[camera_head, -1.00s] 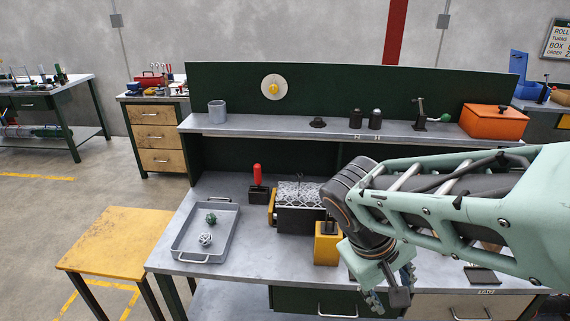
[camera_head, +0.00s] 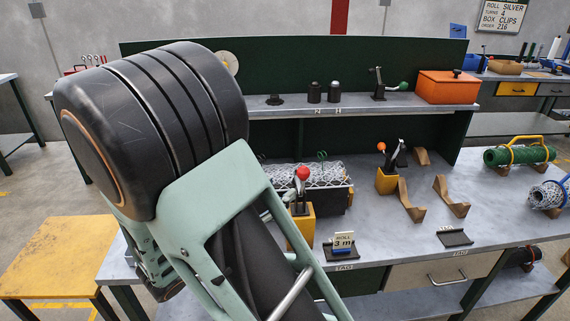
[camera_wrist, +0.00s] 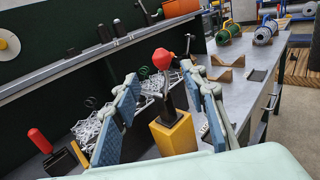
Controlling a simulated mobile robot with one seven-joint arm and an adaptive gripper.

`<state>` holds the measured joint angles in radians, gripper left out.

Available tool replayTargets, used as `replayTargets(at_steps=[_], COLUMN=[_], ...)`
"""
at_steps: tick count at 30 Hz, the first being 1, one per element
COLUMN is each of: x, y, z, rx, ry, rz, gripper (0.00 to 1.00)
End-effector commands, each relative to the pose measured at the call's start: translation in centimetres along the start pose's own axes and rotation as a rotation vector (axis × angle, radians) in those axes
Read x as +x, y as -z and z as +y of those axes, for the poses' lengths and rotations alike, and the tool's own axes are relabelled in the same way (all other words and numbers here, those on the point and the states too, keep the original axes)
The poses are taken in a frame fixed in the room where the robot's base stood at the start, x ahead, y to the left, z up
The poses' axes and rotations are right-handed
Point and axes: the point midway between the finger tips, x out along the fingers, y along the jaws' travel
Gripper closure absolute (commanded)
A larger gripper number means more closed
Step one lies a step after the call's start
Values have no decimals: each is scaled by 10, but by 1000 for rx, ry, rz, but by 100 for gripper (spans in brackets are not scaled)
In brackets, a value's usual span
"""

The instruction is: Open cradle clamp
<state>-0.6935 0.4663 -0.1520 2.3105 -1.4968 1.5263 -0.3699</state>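The cradle clamp is a yellow block (camera_wrist: 174,134) with an upright dark lever and a red knob (camera_wrist: 165,59). It also shows in the head view (camera_head: 303,228), at the front of a dark cradle holding silver wire mesh (camera_head: 327,174). My gripper (camera_wrist: 160,75) is open in the wrist view, its blue-padded fingers on either side of the lever and knob. I see gaps between the pads and the lever. In the head view my arm covers the left of the cradle and most of the gripper.
A red-handled tool (camera_wrist: 39,140) stands left of the cradle. Green and silver mesh rolls lie far right.

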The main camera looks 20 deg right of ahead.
Motion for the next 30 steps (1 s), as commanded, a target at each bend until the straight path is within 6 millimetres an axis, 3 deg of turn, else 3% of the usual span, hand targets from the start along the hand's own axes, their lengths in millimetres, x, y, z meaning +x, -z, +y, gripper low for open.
replayTargets(at_steps=[5, 18, 30], x=[18, 95, 107], y=[0, 0, 0], z=[0, 0, 1], rx=[-7, -4, -3], ry=[0, 2, -1], rz=[-2, -1, 0], gripper=[60, 60, 60])
